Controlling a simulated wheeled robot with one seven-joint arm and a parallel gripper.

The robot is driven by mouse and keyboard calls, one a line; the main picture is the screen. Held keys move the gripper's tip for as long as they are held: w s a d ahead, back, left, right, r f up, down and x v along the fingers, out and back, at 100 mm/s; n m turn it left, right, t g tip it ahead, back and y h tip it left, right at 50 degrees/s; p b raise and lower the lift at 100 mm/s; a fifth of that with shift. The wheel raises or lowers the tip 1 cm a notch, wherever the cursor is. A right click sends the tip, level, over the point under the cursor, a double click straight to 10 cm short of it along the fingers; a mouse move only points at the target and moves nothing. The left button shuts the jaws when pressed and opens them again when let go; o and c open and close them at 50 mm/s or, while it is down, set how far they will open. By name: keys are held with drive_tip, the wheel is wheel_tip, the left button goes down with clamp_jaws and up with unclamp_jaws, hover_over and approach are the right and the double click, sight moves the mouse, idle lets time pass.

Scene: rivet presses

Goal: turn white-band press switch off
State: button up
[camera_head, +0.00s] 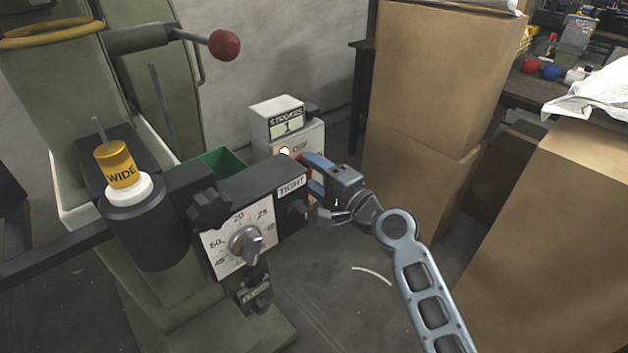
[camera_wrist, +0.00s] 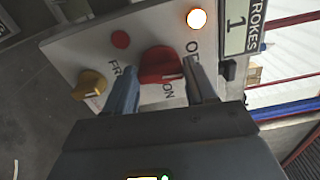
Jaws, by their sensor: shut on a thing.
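The red switch knob (camera_wrist: 160,64) sits on the white panel of the switch box (camera_head: 273,143), with ON printed beside it and the OFF label partly hidden by a finger. A pale mark on the knob lies on the side near ON. My gripper (camera_wrist: 163,76) is shut on the knob, one finger on each side. In the head view my gripper (camera_head: 308,175) reaches the box from the right and hides most of the knob. The lamp (camera_wrist: 197,19) above the knob glows. The press has a white band (camera_head: 129,189) under its gold WIDE cap (camera_head: 118,165).
A yellow knob (camera_wrist: 90,85) and a red button (camera_wrist: 121,39) share the panel. The STROKES counter (camera_head: 286,122) reads 1. The black TIGHT block (camera_head: 262,187) with its dial (camera_head: 245,243) stands close left of my gripper. Cardboard boxes (camera_head: 440,80) stand right.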

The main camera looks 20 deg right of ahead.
drive_tip(key=shift+n+b, duration=0.3)
drive_tip(key=shift+n, duration=0.3)
drive_tip(key=o, duration=1)
drive_tip(key=shift+o, duration=0.2)
drive_tip(key=v, duration=0.7)
drive_tip(key=shift+s, duration=0.35)
drive_tip(key=shift+d, duration=0.1)
